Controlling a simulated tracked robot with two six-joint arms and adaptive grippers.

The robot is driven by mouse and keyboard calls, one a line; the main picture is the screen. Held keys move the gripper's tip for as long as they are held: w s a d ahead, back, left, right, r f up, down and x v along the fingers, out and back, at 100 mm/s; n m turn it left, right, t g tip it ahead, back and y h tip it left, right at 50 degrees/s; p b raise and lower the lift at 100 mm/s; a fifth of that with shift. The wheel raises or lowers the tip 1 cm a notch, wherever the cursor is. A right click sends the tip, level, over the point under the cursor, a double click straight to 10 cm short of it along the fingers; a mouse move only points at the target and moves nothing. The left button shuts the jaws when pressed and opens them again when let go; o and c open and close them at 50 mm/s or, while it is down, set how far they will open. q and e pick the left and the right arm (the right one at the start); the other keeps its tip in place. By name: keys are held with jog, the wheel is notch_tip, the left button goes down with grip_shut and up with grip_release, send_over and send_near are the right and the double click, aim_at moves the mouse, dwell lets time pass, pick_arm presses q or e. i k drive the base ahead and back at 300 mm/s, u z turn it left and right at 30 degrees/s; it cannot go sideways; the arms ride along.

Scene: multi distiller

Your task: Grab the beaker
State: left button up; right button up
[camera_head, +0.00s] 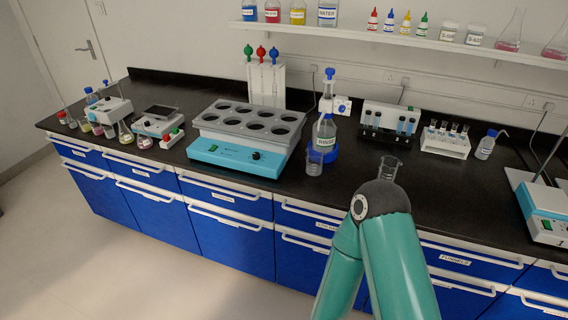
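A clear glass beaker (389,165) shows just above the grey joint of one of my arms. That joint hides its lower part, so I cannot tell whether it stands on the bench or is held. A second small clear beaker (314,163) stands upright on the black bench, in front of a dispenser bottle with a blue base. My teal arm comes up from the bottom, right of centre. Its gripper is hidden behind the joint, and I cannot tell which arm it is. No other gripper shows.
A grey multi-well heater (236,155) with a blue front stands left of the beakers. The dispenser bottle (325,132) is behind them. A tube rack (445,141) and a wash bottle (486,147) stand at the right. The black bench (450,205) is clear right of the arm.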

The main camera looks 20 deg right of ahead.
aim_at(315, 154)
jog(key=u, duration=0.55)
jog(key=i, duration=1.65)
jog(key=z, duration=1.5)
jog(key=k, duration=0.85)
jog(key=z, duration=0.15)
jog(key=i, duration=0.6)
